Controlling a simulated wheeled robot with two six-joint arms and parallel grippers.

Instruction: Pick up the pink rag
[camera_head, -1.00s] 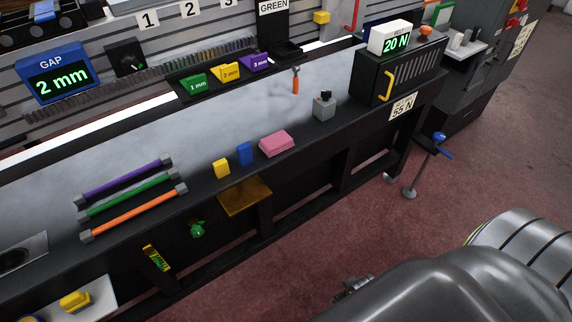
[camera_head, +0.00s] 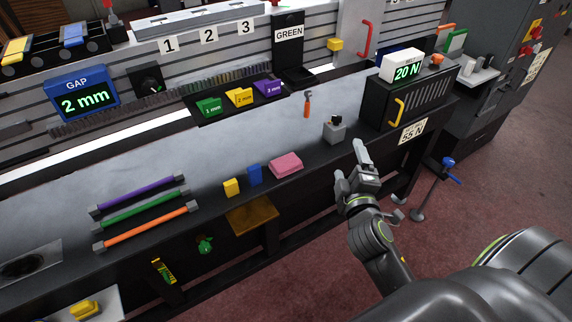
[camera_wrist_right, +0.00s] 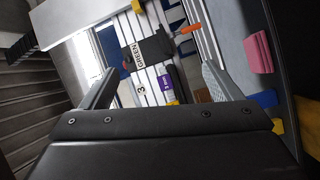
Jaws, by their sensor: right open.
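The pink rag (camera_head: 285,164) lies as a folded block near the front edge of the table, right of a blue block and a yellow block. It also shows at the right of the right wrist view (camera_wrist_right: 258,53). My right gripper (camera_head: 350,166) is open and empty, to the right of the rag and apart from it, near the table's front edge. In the right wrist view its two fingers are spread wide with nothing between them. My left gripper is not in view.
Beside the rag stand a blue block (camera_head: 254,174) and a yellow block (camera_head: 231,187). A grey block with a black knob (camera_head: 335,132) stands behind my right gripper. Purple, green and orange bars (camera_head: 150,228) lie at left. A black box (camera_head: 408,100) stands at right.

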